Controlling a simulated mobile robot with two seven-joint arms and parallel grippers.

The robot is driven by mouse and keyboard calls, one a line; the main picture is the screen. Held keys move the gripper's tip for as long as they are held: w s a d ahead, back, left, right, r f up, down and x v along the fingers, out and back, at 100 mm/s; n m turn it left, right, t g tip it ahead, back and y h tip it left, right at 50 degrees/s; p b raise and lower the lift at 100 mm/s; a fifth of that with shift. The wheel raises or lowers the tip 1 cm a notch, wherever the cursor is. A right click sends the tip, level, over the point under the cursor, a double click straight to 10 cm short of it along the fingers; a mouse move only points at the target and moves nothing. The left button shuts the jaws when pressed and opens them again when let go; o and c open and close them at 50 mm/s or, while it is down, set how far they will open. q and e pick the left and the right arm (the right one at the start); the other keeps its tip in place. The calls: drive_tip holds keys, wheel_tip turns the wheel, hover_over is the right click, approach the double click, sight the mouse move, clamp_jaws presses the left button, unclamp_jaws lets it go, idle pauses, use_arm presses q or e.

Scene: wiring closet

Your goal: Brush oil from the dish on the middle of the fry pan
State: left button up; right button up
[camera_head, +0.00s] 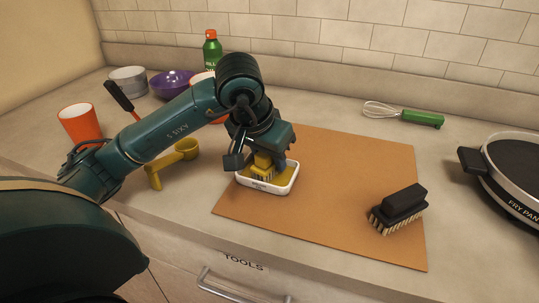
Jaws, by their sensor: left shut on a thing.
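My left gripper (258,154) points down over the white dish (268,187) and is shut on a yellow brush (264,168). The brush's bristles are down inside the dish, over a yellowish layer of oil. Whether the bristles touch the oil is hard to tell. The dish stands on the left part of an orange-brown mat (325,220). The fry pan (515,170), dark inside with a pale rim and a "FRY PAN" label, is at the right edge, partly cut off. My right gripper is not in view.
A black brush (398,210) lies on the mat's right part. A green-handled whisk (405,114) lies behind the mat. An orange cup (79,122), yellow scoop (175,160), purple bowl (172,84), metal bowl (128,80) and green bottle (212,49) stand left. The mat's middle is clear.

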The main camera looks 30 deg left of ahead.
use_arm(q)
drive_tip(key=shift+f, duration=0.25)
drive_tip(key=o, duration=1)
drive_tip(key=c, duration=0.4)
drive_tip(key=shift+r, duration=0.25)
drive_tip(key=shift+r+p, duration=0.3)
drive_tip(key=shift+r, duration=0.2)
drive_tip(key=shift+c, duration=0.4)
drive_tip(key=c, duration=0.6)
